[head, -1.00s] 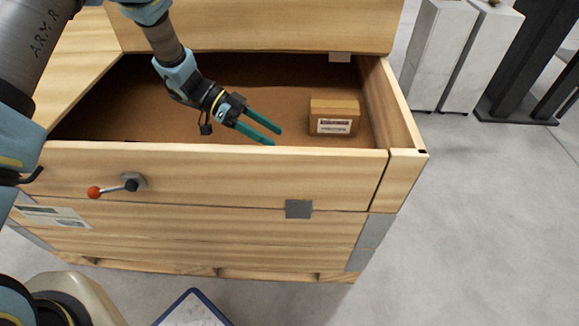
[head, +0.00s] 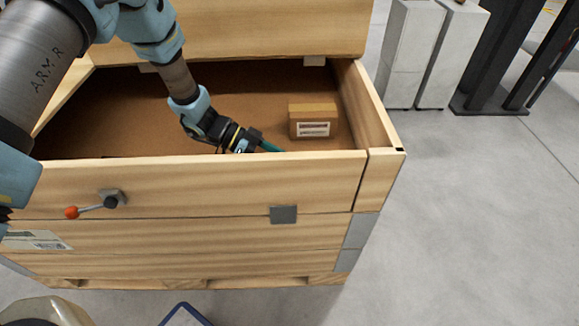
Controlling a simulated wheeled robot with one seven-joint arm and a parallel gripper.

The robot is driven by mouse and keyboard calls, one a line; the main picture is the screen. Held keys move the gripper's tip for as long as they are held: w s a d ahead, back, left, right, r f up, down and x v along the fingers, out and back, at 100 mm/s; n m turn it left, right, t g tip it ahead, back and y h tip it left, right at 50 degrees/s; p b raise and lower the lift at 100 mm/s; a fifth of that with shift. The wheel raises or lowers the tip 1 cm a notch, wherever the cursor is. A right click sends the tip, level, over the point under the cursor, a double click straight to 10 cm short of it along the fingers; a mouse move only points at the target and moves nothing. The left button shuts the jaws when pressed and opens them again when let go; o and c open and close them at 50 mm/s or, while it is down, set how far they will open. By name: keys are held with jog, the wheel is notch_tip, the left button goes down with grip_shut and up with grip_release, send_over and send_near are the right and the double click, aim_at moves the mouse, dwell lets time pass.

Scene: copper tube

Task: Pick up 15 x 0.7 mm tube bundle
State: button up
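No tube bundle can be made out in the head view. The open wooden crate (head: 190,182) has a brown inside, and its front wall hides the part of the floor nearest me. My gripper (head: 271,147) reaches down into the crate just behind that front wall, left of a small cardboard box. Only a bit of a teal finger shows above the wall's top edge. The rest of the fingers is hidden, so I cannot tell whether they are open or shut, or whether they touch anything.
The cardboard box (head: 313,121) with a white label sits near the crate's right wall (head: 368,107). A red-knobbed latch (head: 90,208) is on the crate's front. Grey floor (head: 470,220) is clear to the right. White and dark columns stand at the back right.

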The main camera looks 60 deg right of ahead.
grip_shut()
dwell(0.5)
dwell(0.3)
